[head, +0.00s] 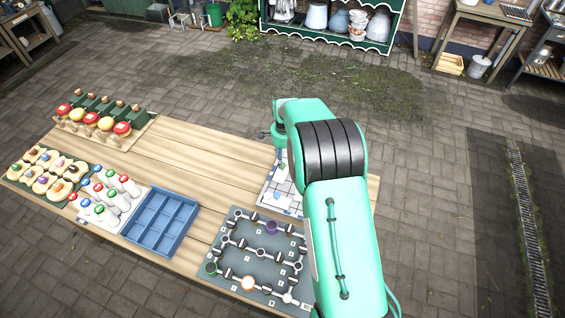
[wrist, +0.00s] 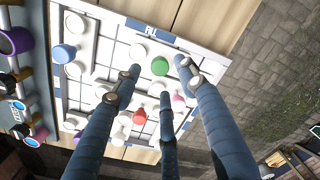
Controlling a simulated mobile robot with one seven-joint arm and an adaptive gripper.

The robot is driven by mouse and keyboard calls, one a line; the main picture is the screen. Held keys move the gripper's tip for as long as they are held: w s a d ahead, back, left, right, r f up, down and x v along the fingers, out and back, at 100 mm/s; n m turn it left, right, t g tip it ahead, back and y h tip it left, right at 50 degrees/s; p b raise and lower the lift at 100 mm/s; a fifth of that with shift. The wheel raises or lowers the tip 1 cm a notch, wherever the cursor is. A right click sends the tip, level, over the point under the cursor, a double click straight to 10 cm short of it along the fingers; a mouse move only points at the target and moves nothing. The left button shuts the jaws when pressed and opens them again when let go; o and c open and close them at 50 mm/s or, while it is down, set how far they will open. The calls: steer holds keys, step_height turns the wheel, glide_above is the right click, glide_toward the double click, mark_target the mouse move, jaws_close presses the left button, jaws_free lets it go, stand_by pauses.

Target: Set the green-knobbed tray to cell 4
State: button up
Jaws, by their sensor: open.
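A white board with a dark grid of square cells (head: 267,203) lies on the wooden table, partly hidden behind my arm in the head view. In the wrist view the board (wrist: 120,32) fills the middle and carries several round knobs. The green knob (wrist: 160,66) shows between my outer fingers, beyond their tips; I see no contact. The tray under it is hard to tell from the board, and no cell numbers are legible. My gripper (wrist: 158,88) is open and empty, its three blue fingers spread over the board.
A blue knob (wrist: 64,54), a red knob (wrist: 139,117) and a pink knob (wrist: 178,102) are near the green one, with several white knobs. A grey board with pipes and rings (head: 255,245) lies beside. A blue divided tray (head: 160,222) is further left; bare planks (head: 190,160) lie behind it.

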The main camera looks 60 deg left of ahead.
steer(key=shift+f, duration=1.9)
steer(key=shift+a, duration=0.1)
jaws_close()
